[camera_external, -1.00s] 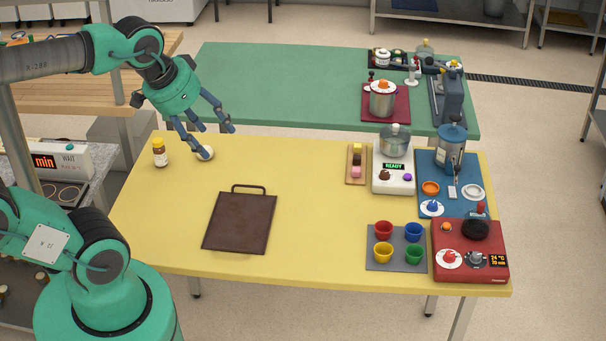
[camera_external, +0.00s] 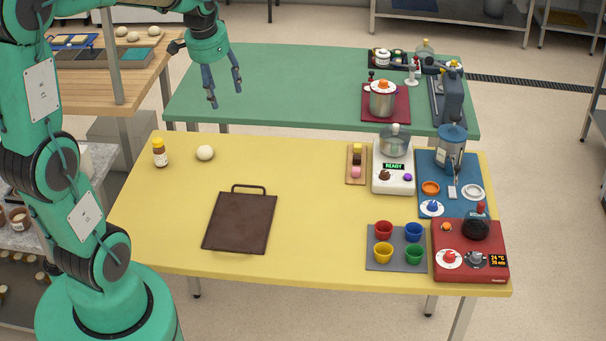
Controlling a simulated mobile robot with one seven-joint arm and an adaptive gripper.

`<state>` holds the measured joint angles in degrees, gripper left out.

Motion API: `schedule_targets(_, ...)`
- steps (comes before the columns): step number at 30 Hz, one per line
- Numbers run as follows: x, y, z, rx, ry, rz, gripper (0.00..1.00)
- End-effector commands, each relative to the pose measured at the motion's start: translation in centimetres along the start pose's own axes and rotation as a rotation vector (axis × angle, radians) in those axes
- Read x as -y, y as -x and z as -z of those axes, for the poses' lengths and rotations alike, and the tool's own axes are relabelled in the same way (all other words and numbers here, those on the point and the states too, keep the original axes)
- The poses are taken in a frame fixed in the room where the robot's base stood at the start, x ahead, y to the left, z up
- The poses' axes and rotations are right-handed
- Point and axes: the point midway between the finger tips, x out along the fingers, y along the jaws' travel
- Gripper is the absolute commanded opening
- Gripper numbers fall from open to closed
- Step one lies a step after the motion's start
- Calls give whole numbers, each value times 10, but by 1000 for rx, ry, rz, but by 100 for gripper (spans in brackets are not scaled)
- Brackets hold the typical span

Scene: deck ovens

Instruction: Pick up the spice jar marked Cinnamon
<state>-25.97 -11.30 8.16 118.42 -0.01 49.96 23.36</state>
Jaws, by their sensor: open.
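A small brown jar (camera_external: 160,153) with a yellow cap and a pale label stands upright at the back left of the yellow table (camera_external: 310,215). Its label is too small to read. My gripper (camera_external: 225,98) is open and empty, fingers pointing down, and appears over the front left of the green table. It is well apart from the jar, above and to its right in the picture. Several more small jars (camera_external: 42,277) show on a shelf at the lower left; their labels cannot be read, and my arm hides part of that area.
A pale round ball (camera_external: 205,153) lies right of the jar. A dark brown board (camera_external: 240,221) with a handle lies nearer the front. Coloured cups (camera_external: 383,253), a scale with a pot and a red appliance (camera_external: 470,265) fill the right side. The yellow table's middle is clear.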

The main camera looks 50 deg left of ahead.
Motion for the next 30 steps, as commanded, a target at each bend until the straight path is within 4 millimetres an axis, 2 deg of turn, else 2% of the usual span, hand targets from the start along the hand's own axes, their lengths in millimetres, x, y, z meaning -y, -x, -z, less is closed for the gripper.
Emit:
schedule_targets(1, 17, -13, 3, 17, 6, -1, 55)
schedule_targets(6, 68, -49, 10, 60, 13, -3, 55)
schedule_targets(14, 149, -111, 4, 122, 23, -18, 55)
schedule_targets(20, 213, -163, -14, 164, 31, -36, 55)
schedule_targets(24, 256, -201, -35, 191, 38, -53, 55)
schedule_targets(30, 307, -251, -69, 222, 47, -78, 55)
